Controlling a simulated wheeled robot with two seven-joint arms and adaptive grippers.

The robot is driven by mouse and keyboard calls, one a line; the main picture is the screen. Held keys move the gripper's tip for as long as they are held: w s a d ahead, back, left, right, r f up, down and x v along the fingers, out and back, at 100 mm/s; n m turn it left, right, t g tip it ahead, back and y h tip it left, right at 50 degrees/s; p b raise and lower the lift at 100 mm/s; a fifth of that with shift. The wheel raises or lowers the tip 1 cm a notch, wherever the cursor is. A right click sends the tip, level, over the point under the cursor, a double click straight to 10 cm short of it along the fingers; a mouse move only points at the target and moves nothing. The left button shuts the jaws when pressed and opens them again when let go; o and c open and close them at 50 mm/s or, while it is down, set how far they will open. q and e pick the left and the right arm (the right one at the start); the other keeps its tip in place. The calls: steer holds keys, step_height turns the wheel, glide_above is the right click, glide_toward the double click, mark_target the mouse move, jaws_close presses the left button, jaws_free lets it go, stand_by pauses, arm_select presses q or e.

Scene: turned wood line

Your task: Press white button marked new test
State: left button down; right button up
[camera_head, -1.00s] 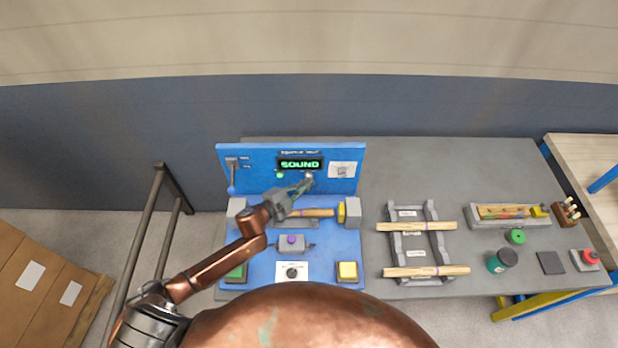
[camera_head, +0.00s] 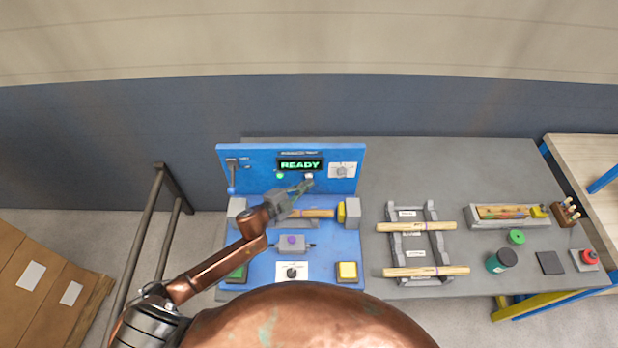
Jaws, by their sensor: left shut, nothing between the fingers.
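The blue test machine (camera_head: 258,182) stands on the grey table, and its display (camera_head: 300,165) reads READY in green letters. A small white button (camera_head: 309,176) shows just below the display; its marking is too small to read. My left gripper (camera_head: 305,185) is shut and empty, with its fingertips at the button; I cannot tell whether they touch it. A wooden piece (camera_head: 315,212) lies in the machine between grey and yellow end blocks, partly hidden by my left gripper. My right gripper is not in view.
A grey rack (camera_head: 433,252) right of the machine holds two wooden pieces. Further right are a tray (camera_head: 520,224), a dark green container (camera_head: 502,261), a black pad (camera_head: 550,262) and a red button (camera_head: 590,257).

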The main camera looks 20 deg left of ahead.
arm_select(q)
steer(key=shift+s+d, duration=0.1)
steer(key=shift+s, duration=0.3)
steer(key=shift+s, duration=0.1)
steer(key=shift+s+d+p, duration=0.25)
steer(key=shift+s+p, duration=0.05)
steer(key=shift+s, duration=0.5)
steer(key=shift+s+d+p, duration=0.2)
steer(key=shift+s+p, duration=0.05)
steer(key=shift+s, duration=0.5)
steer(key=shift+s+d+p, duration=0.25)
steer(key=shift+s+p, duration=0.05)
steer(key=shift+s, duration=0.5)
